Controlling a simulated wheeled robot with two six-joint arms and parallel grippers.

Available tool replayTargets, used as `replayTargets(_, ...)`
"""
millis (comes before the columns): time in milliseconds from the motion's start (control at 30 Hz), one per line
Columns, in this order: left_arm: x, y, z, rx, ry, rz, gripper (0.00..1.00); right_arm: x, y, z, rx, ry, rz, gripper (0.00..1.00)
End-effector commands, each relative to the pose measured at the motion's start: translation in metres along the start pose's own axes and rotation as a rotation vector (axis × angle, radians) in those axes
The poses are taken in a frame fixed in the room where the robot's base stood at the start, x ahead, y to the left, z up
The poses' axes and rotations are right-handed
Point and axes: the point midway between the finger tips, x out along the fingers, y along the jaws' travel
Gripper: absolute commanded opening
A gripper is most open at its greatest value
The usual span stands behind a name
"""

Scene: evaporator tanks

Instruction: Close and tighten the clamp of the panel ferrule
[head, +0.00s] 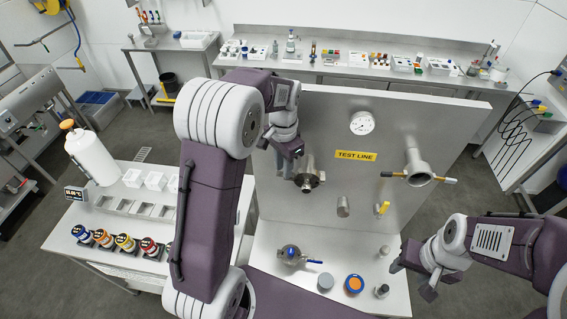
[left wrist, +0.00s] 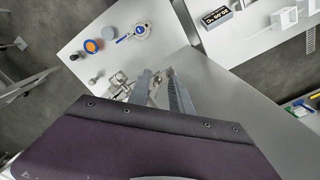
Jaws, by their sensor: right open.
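The panel (head: 345,105) stands upright and carries a yellow "TEST LINE" label. The panel ferrule (head: 309,181) is a short round metal pipe end left of the label, with metal clamp parts around it. Metal clamp parts also show in the left wrist view (left wrist: 118,86), partly cut off by my wrist. I cannot tell whether the clamp is closed. My left gripper (head: 296,153) is just above the ferrule. In the left wrist view its fingers (left wrist: 157,76) are apart, beside the metal parts. My right gripper (head: 423,280) is open and empty over the bench's right end.
A second pipe fitting (head: 418,173) with an orange-tipped handle sticks out of the panel at right.

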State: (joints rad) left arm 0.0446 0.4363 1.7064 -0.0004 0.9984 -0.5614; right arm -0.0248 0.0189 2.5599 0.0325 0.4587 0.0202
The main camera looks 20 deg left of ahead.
Motion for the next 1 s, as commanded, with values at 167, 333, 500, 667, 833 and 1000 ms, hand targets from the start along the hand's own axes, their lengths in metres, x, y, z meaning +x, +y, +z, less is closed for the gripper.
replayTargets(167, 0.0035, 0.0002, 0.0003, 0.0, -0.001, 0.0, 0.25, -0.0005, 0.0, 0.0, 0.0, 0.0, 0.0, 0.52)
replayTargets(333, 0.0032, 0.0002, 0.0002, 0.0, 0.0, 0.0, 0.03, -0.0004, 0.0, 0.0, 0.0, 0.0, 0.0, 0.52)
replayTargets(500, 0.003, 0.0002, -0.0002, 0.0, 0.001, 0.0, 0.0, -0.0004, 0.0, 0.0, 0.0, 0.0, 0.0, 0.52)
replayTargets(667, 0.0024, -0.0001, -0.0008, 0.0, 0.003, -0.001, 0.0, -0.0005, 0.0, 0.0, 0.0, 0.0, 0.0, 0.52)
replayTargets(833, 0.002, -0.0002, -0.0015, -0.001, 0.006, -0.002, 0.0, -0.0005, 0.0, 0.0, 0.0, 0.0, 0.0, 0.52)
replayTargets(1000, 0.0016, -0.0004, -0.002, -0.001, 0.007, -0.003, 0.0, -0.0005, 0.0, 0.0, 0.0, 0.0, 0.0, 0.52)
